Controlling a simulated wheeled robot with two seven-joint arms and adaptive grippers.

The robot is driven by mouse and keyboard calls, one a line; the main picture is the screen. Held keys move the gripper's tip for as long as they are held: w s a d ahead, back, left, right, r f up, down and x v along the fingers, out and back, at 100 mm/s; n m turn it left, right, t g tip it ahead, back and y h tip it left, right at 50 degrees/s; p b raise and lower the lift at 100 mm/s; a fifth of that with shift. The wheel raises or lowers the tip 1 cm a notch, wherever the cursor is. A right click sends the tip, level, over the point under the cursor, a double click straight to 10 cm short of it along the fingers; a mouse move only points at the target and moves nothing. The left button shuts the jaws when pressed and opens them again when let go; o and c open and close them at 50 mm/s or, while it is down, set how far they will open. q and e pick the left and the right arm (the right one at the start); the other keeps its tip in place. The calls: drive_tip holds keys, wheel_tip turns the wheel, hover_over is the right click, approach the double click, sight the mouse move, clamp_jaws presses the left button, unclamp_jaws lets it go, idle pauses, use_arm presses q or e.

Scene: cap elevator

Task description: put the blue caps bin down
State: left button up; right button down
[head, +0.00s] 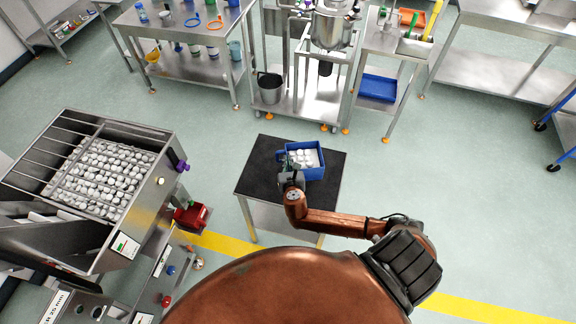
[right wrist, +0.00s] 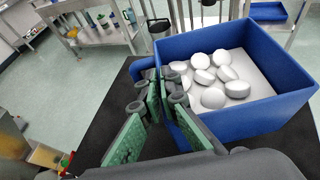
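The blue caps bin (head: 318,170) is on the black-topped table, towards its far right part. In the right wrist view the bin (right wrist: 250,123) looks upright, with several round white caps (right wrist: 225,75) inside. A blue piece (right wrist: 143,68) stands at the bin's left side, by my fingertips. My right gripper (right wrist: 150,108) is at that side, its green-padded fingers apart with a gap between them. One finger is close against the bin's wall; contact is unclear. In the head view my right gripper (head: 289,172) shows at the bin's left edge. My left gripper is not in view.
The black-topped table (head: 258,180) has bare room left of the bin. A steel hopper (head: 150,125) full of white caps stands at left, with a red bin (head: 191,215) by it. Steel benches (head: 205,65) line the back; a blue tray (head: 378,88) sits on a lower shelf.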

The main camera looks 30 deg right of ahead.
drive_tip(key=shift+d+f, duration=0.4)
drive_tip(key=shift+f, duration=0.05)
drive_tip(key=shift+w+d+f, duration=0.2)
drive_tip(key=shift+w+f, duration=0.15)
drive_tip(key=shift+f, duration=0.05)
wheel_tip(320, 180, down, 3)
drive_tip(key=shift+r+b, duration=0.1)
drive_tip(key=shift+b, duration=0.25)
drive_tip(key=shift+f, duration=0.3)
drive_tip(key=c, duration=2.2)
unclamp_jaws()
drive_tip(key=shift+c, duration=0.2)
drive_tip(key=shift+o, duration=0.4)
drive_tip(key=shift+r, duration=0.1)
drive_tip(key=shift+s+a+r, duration=0.1)
drive_tip(key=shift+a+r, duration=0.05)
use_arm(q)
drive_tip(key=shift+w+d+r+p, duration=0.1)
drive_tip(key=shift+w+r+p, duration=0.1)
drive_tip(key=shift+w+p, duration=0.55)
use_arm(e)
drive_tip(key=v, duration=1.1)
drive_tip(key=shift+s+a, duration=0.15)
drive_tip(key=shift+s, duration=0.2)
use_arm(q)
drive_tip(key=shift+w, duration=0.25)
use_arm(e)
drive_tip(key=shift+r, duration=0.1)
